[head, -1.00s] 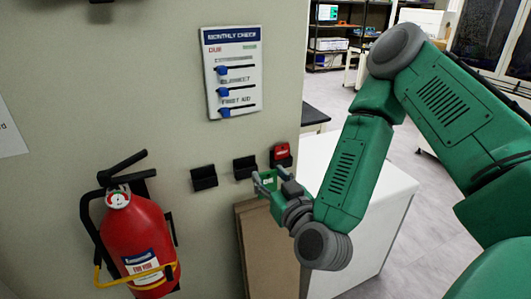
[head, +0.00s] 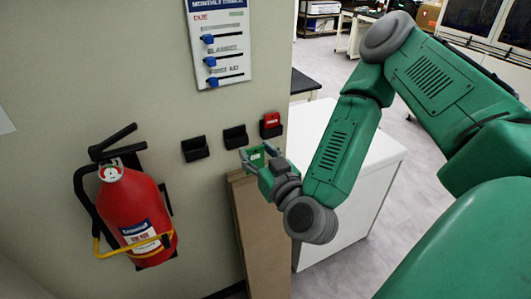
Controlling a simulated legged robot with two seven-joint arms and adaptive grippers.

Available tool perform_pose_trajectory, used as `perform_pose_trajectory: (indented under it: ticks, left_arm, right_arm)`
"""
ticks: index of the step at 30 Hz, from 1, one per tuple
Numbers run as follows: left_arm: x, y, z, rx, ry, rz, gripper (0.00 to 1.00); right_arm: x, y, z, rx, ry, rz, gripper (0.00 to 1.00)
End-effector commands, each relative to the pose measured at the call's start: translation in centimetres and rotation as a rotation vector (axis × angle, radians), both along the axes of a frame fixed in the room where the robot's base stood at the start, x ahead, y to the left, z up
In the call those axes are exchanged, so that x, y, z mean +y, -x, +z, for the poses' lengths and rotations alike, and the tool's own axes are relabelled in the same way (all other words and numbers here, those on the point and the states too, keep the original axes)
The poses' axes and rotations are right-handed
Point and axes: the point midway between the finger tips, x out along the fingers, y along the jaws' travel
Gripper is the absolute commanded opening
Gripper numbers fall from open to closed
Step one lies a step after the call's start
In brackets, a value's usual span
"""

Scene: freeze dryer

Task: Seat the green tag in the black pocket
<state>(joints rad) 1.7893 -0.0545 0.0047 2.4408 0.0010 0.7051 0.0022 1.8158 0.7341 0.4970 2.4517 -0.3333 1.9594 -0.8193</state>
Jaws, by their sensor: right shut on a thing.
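My right gripper (head: 256,161) is shut on a small green tag (head: 257,155) with a pale label, held just below and to the right of the middle pocket. Three black pockets are on the wall. The left black pocket (head: 195,149) and the middle black pocket (head: 236,138) look empty. The right black pocket (head: 270,131) holds a red tag (head: 271,120). Whether the green tag touches the wall or a pocket I cannot tell. My left gripper is not in view.
A red fire extinguisher (head: 137,215) hangs on the wall at left. A monthly check board (head: 218,45) with blue sliders is above the pockets. A brown panel (head: 254,230) stands below them, beside a white cabinet (head: 355,170). The wall between board and pockets is clear.

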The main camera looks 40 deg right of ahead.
Motion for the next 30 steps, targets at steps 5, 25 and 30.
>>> perform_pose_trajectory:
  ticks: [5, 25, 30]
  left_arm:
    - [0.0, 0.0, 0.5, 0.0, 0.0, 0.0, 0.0]
    - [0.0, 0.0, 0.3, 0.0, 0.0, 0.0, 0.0]
    - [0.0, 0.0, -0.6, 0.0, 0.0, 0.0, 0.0]
  right_arm:
    - [2.4, -7.1, 0.6, -0.013, 0.006, 0.023, 0.28]
    - [6.5, -18.1, 4.3, 0.001, -0.003, -0.015, 0.28]
    - [6.6, -18.1, 3.1, 0.0, -0.003, -0.014, 0.28]
